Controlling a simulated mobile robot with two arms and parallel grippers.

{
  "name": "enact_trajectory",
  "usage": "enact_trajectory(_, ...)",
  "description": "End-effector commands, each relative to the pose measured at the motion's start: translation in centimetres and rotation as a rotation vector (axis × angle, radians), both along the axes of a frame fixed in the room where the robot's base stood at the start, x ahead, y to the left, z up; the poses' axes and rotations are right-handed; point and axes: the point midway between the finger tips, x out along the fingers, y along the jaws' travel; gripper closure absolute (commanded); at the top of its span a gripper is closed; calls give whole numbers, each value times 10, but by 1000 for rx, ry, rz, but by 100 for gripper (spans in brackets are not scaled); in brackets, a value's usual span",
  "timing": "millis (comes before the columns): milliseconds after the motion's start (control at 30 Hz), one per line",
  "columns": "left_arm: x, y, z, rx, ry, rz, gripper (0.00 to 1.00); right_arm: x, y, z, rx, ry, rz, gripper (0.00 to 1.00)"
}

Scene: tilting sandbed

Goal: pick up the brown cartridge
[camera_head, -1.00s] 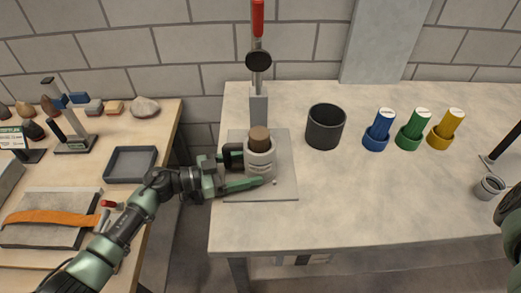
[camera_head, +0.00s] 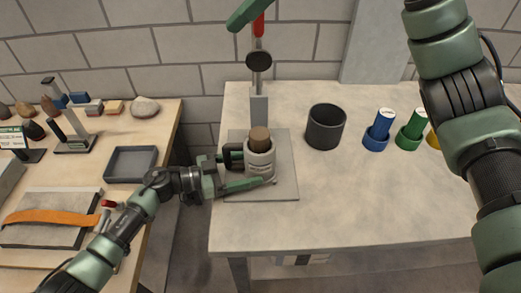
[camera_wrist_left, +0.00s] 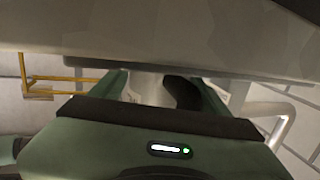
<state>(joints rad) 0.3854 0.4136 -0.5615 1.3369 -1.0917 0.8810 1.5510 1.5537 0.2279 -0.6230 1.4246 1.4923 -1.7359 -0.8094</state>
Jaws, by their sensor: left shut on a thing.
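The brown cartridge (camera_head: 260,138) stands upright in a light grey cup-shaped holder (camera_head: 262,158), only its top showing above the rim. The holder stands on the grey base plate (camera_head: 285,188) of a lever press. My left gripper (camera_head: 254,170) is shut on the holder, one finger at its back left, the other along its front. In the left wrist view a pale cylinder (camera_wrist_left: 150,88), likely the holder, shows between the fingers.
A black round part (camera_head: 259,61) sits on the press column above the cartridge. A dark open cup (camera_head: 325,127) stands to the right, then a blue cartridge (camera_head: 384,122) and a green cartridge (camera_head: 416,125) in matching holders. My right arm hides part of the yellow one. The table front is clear.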

Motion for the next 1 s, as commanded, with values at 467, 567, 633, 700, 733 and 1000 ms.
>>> enact_trajectory(467,7,6,1,5,-6,21,47,14,-26,-180,-647,266,-155,28)
enact_trajectory(567,7,6,1,5,-6,21,47,14,-33,-190,-696,282,-173,28)
enact_trajectory(633,7,6,1,5,-6,21,47,15,-36,-198,-713,287,-180,28)
enact_trajectory(700,7,6,1,5,-6,21,47,15,-37,-209,-719,289,-182,28)
enact_trajectory(733,7,6,1,5,-6,21,47,15,-37,-215,-720,291,-183,28)
enact_trajectory(1000,7,6,1,5,-6,21,47,15,-37,-256,-717,288,-182,28)
